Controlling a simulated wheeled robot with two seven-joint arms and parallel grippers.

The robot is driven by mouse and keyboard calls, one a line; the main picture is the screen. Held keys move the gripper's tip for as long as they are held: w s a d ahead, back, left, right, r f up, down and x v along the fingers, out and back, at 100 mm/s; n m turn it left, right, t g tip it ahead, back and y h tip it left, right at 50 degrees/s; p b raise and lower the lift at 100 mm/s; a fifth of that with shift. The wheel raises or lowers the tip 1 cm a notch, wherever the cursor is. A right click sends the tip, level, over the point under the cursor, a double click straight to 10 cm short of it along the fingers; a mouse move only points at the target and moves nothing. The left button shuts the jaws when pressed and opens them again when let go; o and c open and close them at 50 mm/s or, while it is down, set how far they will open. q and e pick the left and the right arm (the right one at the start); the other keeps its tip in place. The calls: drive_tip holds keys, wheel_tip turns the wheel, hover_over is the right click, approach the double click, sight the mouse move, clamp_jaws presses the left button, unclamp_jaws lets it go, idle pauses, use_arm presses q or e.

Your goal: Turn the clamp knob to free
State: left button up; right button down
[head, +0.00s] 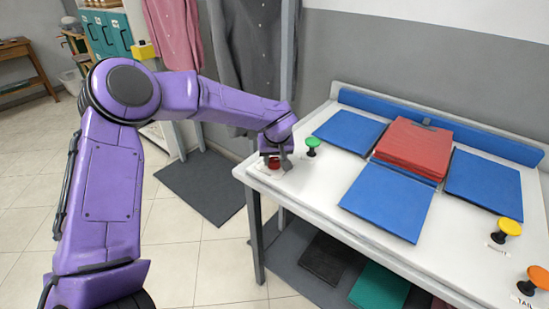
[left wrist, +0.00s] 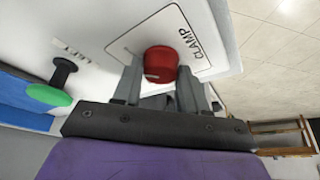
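The red clamp knob (left wrist: 161,63) stands on a white plate (left wrist: 200,28) printed "CLAMP" in the left wrist view. In the head view the knob (head: 273,163) is at the table's near left corner, partly covered by my gripper. My left gripper (head: 277,152) is above it, pointing down. In the left wrist view its two fingers (left wrist: 160,82) are apart, one on each side of the knob. Narrow gaps seem to show beside the knob; contact is not clear. The plate's other markings are partly hidden. My right gripper is not in view.
A green knob (head: 312,143) stands close to the right of the gripper. The white table (head: 318,188) carries blue pads (head: 387,200) and a folded red garment (head: 414,145). Yellow (head: 509,227) and orange (head: 538,279) knobs are at the right. Hanging clothes (head: 255,50) are behind the arm.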

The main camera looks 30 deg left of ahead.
use_arm(q)
drive_tip(key=c, duration=0.4)
drive_tip(key=shift+r, duration=0.1)
